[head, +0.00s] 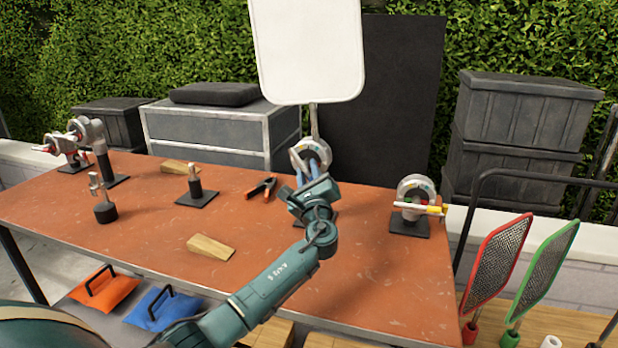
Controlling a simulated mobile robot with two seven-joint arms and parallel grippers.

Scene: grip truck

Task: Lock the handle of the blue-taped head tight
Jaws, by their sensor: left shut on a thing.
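A silver round grip head (318,150) stands at the back middle of the table, with a white rectangular panel (307,50) on a thin rod rising from it. My left gripper (299,172) is at the near left side of this head, shut, with its fingers by the handle. The gripper hides the handle and much of the lower head, so the handle's angle and the blue tape cannot be made out clearly. My right gripper is not in view.
The rust-coloured table (150,225) also holds wooden wedges (211,247), an orange-tipped clamp (262,187), short posts (195,185) and clamp heads (92,135) at the far left. Red and green mesh paddles (497,262) stand off the right end.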

